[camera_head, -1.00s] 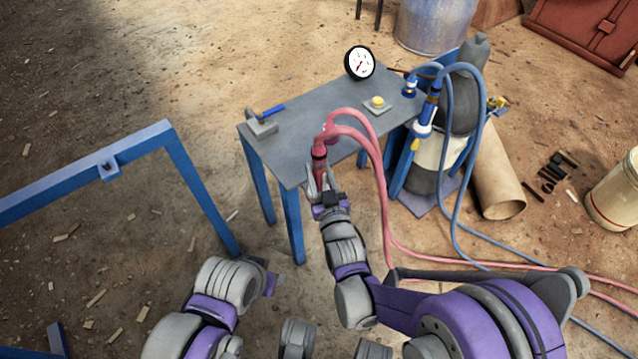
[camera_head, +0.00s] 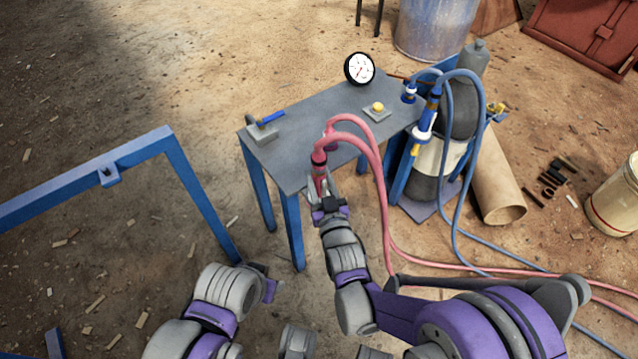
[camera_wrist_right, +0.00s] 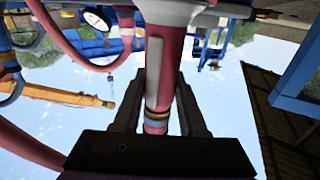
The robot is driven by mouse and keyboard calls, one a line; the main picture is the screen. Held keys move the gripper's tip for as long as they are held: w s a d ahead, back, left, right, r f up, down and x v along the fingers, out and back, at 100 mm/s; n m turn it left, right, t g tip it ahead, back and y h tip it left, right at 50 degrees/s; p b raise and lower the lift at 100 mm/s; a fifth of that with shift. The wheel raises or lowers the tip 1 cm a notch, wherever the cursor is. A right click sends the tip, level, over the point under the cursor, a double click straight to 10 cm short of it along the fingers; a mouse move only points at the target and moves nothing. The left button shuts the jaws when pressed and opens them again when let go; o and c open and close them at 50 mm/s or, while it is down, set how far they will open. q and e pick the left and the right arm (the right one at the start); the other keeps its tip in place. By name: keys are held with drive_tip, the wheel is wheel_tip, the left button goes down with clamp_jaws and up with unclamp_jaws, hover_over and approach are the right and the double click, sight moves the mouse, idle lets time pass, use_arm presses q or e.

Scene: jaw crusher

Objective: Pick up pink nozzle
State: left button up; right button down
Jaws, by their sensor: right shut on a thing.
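The pink nozzle (camera_head: 319,172) stands roughly upright at the near right edge of the grey table, with pink hoses curving from its top. My right gripper (camera_head: 321,188) is shut on its lower part. The right wrist view shows the pink nozzle (camera_wrist_right: 166,70) between the two grey fingers of my right gripper (camera_wrist_right: 160,105), with pale and dark bands near its end. My left arm is at the bottom left, and its gripper (camera_head: 268,280) is small and partly hidden, so its jaws cannot be read.
The grey table (camera_head: 290,165) carries a round gauge (camera_head: 360,68), a yellow-button box (camera_head: 377,110) and a blue-handled block (camera_head: 264,130). Blue hoses and cylinders (camera_head: 460,110) stand to its right. A blue frame (camera_head: 190,185) is at left. Pink hoses (camera_head: 385,220) trail down right.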

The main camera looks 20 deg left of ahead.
use_arm(q)
wheel_tip(320, 180, up, 7)
drive_tip(key=s+p, duration=0.1)
drive_tip(key=p, duration=0.5)
drive_tip(key=shift+r, duration=0.15)
use_arm(e)
wheel_tip(320, 180, up, 18)
drive_tip(key=shift+r, duration=0.1)
idle(2.8)
